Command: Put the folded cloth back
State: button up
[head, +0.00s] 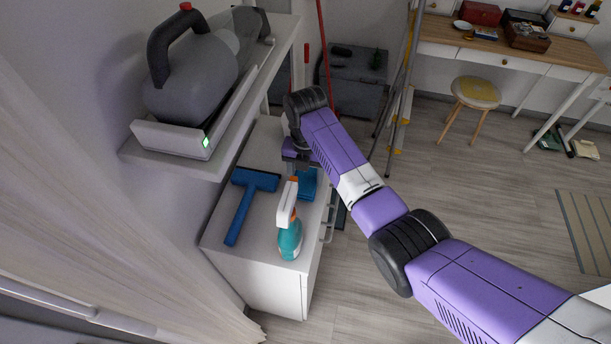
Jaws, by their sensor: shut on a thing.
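A blue item that looks like the folded cloth (308,187) shows just below my gripper (303,166), over the right part of the white cabinet top (216,232). My gripper points down and is shut on it. The fingertips are small and partly hidden by the wrist, and the spray bottle covers part of the cloth. I cannot tell whether the cloth touches the cabinet top.
A teal spray bottle (289,232) stands close in front of the cloth. A blue squeegee (243,204) lies to the left. A white shelf (171,166) with a grey appliance (190,85) overhangs the cabinet's left side. A red pole (324,50) stands behind.

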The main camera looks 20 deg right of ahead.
aim_at(306, 177)
jog(key=shift+f, duration=0.4)
jog(key=shift+f, duration=0.1)
jog(key=o, duration=1.2)
notch_tip(306, 177, up, 12)
jog(key=shift+r, duration=0.15)
